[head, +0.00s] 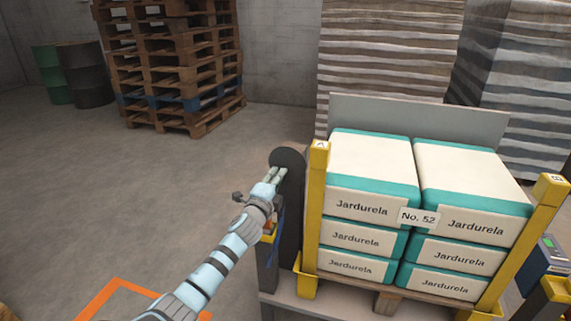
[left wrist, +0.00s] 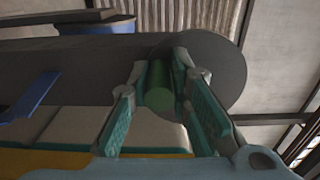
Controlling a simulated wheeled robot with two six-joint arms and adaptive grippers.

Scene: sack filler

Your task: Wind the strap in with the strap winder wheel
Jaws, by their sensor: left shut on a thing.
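The strap winder wheel is a dark disc (head: 290,158) at the top of a dark upright, left of the yellow post marked A. It also shows as a grey disc (left wrist: 222,75) in the left wrist view. Its green cylindrical handle (left wrist: 159,98) stands between the fingers of my left gripper (left wrist: 164,78). In the head view my left gripper (head: 275,175) is at the disc's front, shut on the handle, which the fingers hide there. A blue strap piece (head: 275,240) hangs below the gripper. My right gripper is not in view.
Stacked sacks (head: 372,165) marked Jardurela stand on a pallet between yellow posts A (head: 316,215) and B (head: 530,235). A control box (head: 549,256) is at the right edge. Stacked wooden pallets (head: 175,65) and drums (head: 85,75) stand behind.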

